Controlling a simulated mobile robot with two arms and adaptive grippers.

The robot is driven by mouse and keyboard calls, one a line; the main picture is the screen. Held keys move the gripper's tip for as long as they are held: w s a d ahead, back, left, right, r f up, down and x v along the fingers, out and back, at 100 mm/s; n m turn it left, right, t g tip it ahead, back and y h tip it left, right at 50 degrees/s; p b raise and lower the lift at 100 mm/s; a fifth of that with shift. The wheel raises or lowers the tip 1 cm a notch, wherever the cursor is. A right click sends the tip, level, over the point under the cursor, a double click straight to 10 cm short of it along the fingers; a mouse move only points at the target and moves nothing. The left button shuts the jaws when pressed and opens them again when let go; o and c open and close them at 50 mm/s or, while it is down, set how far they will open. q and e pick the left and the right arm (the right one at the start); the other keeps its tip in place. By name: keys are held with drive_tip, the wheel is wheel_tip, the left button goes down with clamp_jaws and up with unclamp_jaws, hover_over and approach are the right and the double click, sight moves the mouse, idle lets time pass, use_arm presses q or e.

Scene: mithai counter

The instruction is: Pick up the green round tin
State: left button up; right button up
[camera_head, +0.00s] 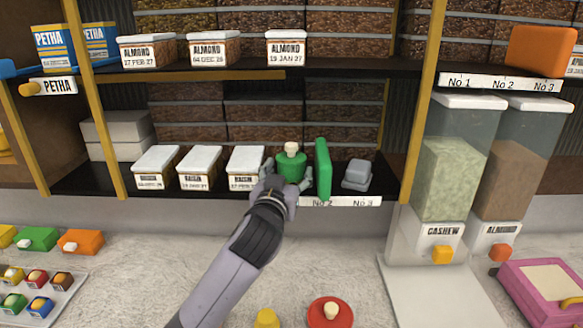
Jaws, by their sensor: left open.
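The green round tin (291,164), with a cream knob on top, stands on the lower shelf. My left gripper (282,178) reaches up to it from the front. Its fingers are open, one on each side of the tin's lower part. Whether they touch the tin cannot be told. The front lower part of the tin is hidden by the gripper. My right gripper is not in view.
The upper shelf (230,74) runs above. A red round lid (330,312) lies on the counter.

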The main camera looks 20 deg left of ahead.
sight(289, 171)
use_arm(q)
drive_tip(key=w+p, duration=0.1)
drive_tip(key=w, duration=0.2)
drive_tip(key=shift+w+r, duration=0.15)
drive_tip(key=shift+r, duration=0.05)
drive_tip(key=shift+c, duration=0.6)
drive_tip(key=c, duration=0.9)
